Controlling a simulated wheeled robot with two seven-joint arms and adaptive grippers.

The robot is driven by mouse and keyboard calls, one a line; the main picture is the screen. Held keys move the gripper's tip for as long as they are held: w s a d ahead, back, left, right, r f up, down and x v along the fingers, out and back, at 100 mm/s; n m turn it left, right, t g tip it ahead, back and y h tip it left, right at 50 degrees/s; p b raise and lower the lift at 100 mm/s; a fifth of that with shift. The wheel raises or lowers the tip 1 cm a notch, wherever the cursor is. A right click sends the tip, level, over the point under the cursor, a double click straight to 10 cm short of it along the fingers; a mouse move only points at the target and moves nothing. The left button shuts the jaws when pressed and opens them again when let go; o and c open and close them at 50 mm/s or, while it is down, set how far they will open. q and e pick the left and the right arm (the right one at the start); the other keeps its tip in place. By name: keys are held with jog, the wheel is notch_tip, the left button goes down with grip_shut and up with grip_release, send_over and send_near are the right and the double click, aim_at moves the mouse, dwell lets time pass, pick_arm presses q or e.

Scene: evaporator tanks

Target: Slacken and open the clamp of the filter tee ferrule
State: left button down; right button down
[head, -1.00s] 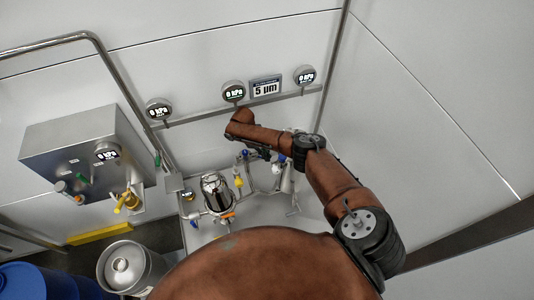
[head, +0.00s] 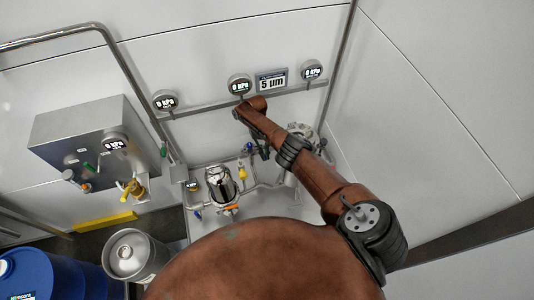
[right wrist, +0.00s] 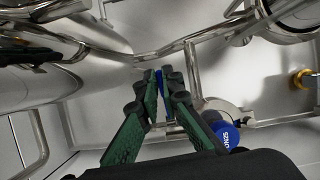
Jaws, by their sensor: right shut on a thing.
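My right gripper (right wrist: 165,84) is shut on a narrow blue part (right wrist: 167,73), probably a clamp handle or nut, in the right wrist view. Its green fingers with black tips hide most of that part. Close by on the right is a grey rounded fitting (right wrist: 217,107) with a blue cap (right wrist: 225,136) marked DN25. I cannot tell whether this fitting is the filter tee clamp. In the head view the right gripper (head: 263,152) is small and dark among the pipework, beside a blue part (head: 250,147). My left gripper is not in view.
Steel pipes (right wrist: 180,45) run close around the gripper. A shiny steel filter housing (head: 220,183) and a yellow-handled valve (head: 242,173) stand left of it. Gauges and a 5 µm sign (head: 271,80) hang on the wall. A keg (head: 130,255) and blue drum (head: 40,275) stand lower left.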

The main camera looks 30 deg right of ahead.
jog(key=shift+w+a+m+y, duration=0.15)
jog(key=shift+a+m+y, duration=0.2)
jog(key=shift+m, duration=0.55)
jog(key=c, duration=2.1)
grip_release()
